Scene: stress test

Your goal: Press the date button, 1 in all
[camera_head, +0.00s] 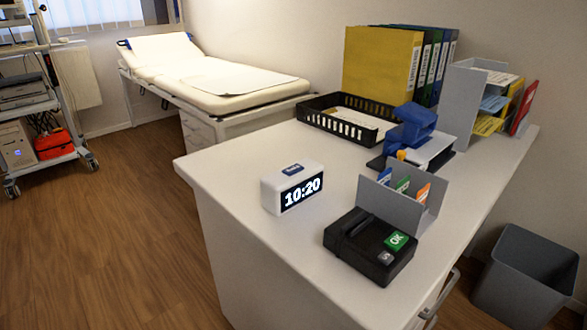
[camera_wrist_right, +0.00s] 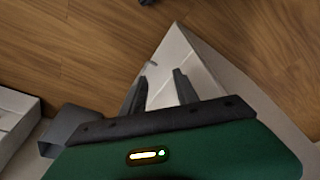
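A white digital clock (camera_head: 290,190) reading 10:20 stands upright on the white desk (camera_head: 245,160), left of the middle of the head view. Neither gripper shows in the head view. In the right wrist view, the two dark fingers of my right gripper (camera_wrist_right: 160,92) are apart with nothing between them. A white corner surface lies beyond them, with wood floor around it. The clock is not in that view.
A black device (camera_head: 370,246) with a green OK key stands right of the clock, before a grey card holder (camera_head: 395,205). A grey bin (camera_head: 525,275) is on the floor.

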